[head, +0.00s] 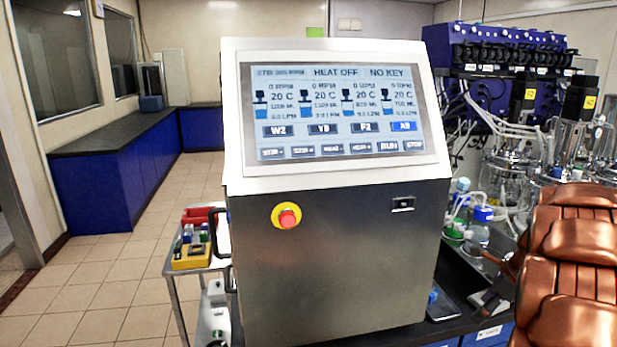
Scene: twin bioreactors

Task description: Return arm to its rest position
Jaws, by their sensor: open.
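The control unit (335,265) stands large in the middle of the head view. Its tilted screen (345,112) is lit and reads HEAT OFF and NO KEY, with 20 C shown in each of its columns. Below the screen are a red stop button on a yellow ring (287,216) and a small dark socket (403,204).
Glass bioreactor vessels (510,180) with tubing stand at the right, below a blue pump rack (500,48). A cart (178,290) with a yellow rack (190,260) stands left. Tiled floor (110,270) is open.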

